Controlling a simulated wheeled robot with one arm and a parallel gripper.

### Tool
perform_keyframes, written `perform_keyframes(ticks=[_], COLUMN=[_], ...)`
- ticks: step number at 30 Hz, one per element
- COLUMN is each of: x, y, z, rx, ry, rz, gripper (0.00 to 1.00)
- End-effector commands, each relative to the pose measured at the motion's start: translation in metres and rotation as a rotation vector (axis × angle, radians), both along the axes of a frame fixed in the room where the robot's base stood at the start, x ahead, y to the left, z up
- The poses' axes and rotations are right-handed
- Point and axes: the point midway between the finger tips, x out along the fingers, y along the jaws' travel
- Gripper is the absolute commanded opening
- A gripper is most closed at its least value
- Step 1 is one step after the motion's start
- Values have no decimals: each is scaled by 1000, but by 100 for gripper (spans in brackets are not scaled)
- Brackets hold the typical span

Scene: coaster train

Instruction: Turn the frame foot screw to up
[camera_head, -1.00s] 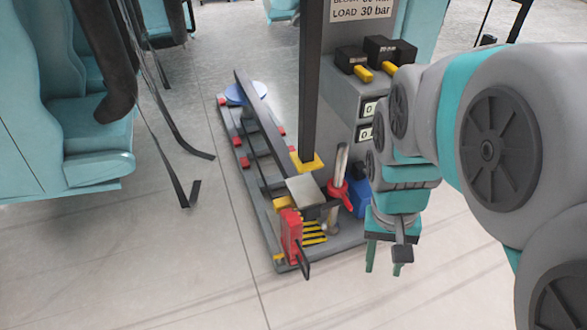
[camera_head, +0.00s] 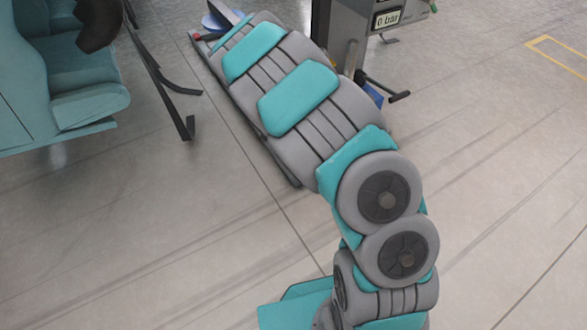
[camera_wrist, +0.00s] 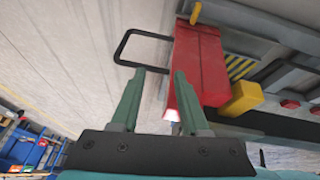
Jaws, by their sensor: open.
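My gripper (camera_wrist: 159,74) is open and empty in the wrist view. Its two green fingers point toward a red block (camera_wrist: 203,62) on the frame (camera_wrist: 285,126). The right fingertip overlaps the block's left edge; I cannot tell whether they touch. A black loop handle (camera_wrist: 122,47) extends left from the block, beyond the left fingertip. A small pale metal piece (camera_wrist: 172,114) shows between the fingers, below the block. I cannot tell for sure which part is the foot screw. In the head view my arm hides my gripper and most of the frame (camera_head: 270,158).
A yellow block (camera_wrist: 243,98) and a striped plate (camera_wrist: 239,67) lie right of the red block. In the head view a grey console (camera_head: 375,45) with a black crank (camera_head: 385,88) stands behind my arm. Teal seats (camera_head: 75,90) are at left. Floor at right is clear.

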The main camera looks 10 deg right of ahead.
Motion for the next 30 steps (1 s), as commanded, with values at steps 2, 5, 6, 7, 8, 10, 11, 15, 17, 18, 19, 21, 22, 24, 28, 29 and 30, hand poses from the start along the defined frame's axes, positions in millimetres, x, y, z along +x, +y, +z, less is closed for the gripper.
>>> perform_keyframes(ticks=[2,5,6,7,8,10,11,15,17,18,19,21,22,24,28,29,30], x=[13,22,26,27,29,32,32,35,35,36,36,37,37,38,40,40,41], y=[14,30,35,39,43,49,50,50,47,44,43,38,36,32,27,26,25], z=[-36,-68,-78,-85,-90,-99,-101,-112,-119,-125,-130,-141,-146,-154,-168,-170,-172], rx=[12,26,33,38,43,50,53,56,57,57,57,57,57,55,54,54,55], ry=[-25,-51,-61,-66,-71,-80,-84,-89,-89,-88,-87,-85,-85,-85,-85,-85,-85], rz=[-18,-44,-53,-59,-63,-70,-72,-78,-78,-78,-79,-79,-79,-80,-79,-79,-77], gripper=[45,45,45,45,45,45,45,45,45,45,45,45,45,45,45,45,45])
